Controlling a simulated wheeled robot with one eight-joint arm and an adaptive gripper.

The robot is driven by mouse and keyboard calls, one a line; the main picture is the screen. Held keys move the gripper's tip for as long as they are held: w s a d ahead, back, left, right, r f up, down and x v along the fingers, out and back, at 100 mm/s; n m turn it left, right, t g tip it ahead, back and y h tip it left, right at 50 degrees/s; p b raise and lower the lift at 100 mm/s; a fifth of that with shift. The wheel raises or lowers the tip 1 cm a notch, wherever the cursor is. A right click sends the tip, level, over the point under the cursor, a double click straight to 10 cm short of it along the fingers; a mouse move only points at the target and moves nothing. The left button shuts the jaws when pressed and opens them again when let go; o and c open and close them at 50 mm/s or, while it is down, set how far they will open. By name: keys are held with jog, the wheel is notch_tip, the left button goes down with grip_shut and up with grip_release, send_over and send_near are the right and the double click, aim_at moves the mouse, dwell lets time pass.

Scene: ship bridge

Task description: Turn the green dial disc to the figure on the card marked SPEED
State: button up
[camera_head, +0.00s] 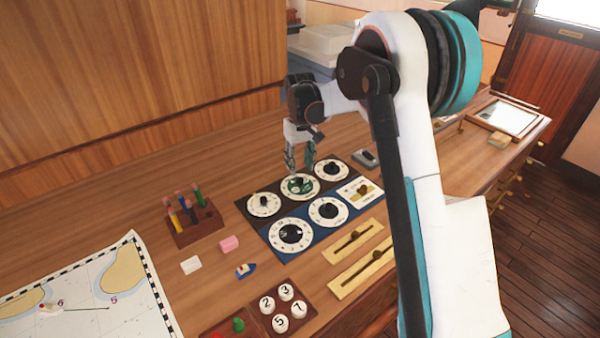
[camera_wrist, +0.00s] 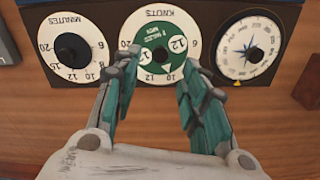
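The green dial disc (camera_head: 292,188) sits inside a white ring in the back row of the dial panel. In the wrist view the disc (camera_wrist: 153,38) is inside a ring marked KNOTS, upside down, with a black knob (camera_wrist: 161,55) at its middle. The disc has pale patches, one showing 12; its other lettering is too small to read surely. My gripper (camera_wrist: 158,72) is open and empty, its teal fingers spread on either side of the disc's near part. In the head view my gripper (camera_head: 299,172) is over the disc; contact cannot be told. I cannot make out a SPEED card.
The MINUTES dial (camera_wrist: 92,50) and a compass dial (camera_wrist: 232,48) flank the disc closely. A white plate with a brass lever (camera_head: 349,188) is on the panel. Brass sliders (camera_head: 340,252), a pen rack (camera_head: 194,238) and a chart (camera_head: 85,290) lie around it.

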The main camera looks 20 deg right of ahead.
aim_at(300, 180)
notch_tip(300, 180, up, 7)
jog(key=shift+f, duration=0.15)
dwell(0.4)
jog(key=s+r+t+b, duration=0.1)
jog(key=s+r, duration=0.2)
jog(key=s, duration=0.3)
jog(key=s+r+m+t+b, duration=0.1)
jog(key=s+r, duration=0.2)
jog(key=s, duration=0.3)
jog(key=s+r+t+b, duration=0.1)
jog(key=s+r+t, duration=0.15)
jog(key=s, duration=0.45)
jog(key=s+f+t+b, duration=0.1)
jog(key=s+f, duration=0.2)
jog(key=s, duration=0.5)
jog(key=s+f+t+b, duration=0.1)
jog(key=s+f, duration=0.2)
jog(key=s, duration=0.6)
jog(key=shift+s+f+m+t+b, duration=0.3)
jog(key=shift+f+m+t, duration=0.05)
jog(key=shift+m, duration=0.05)
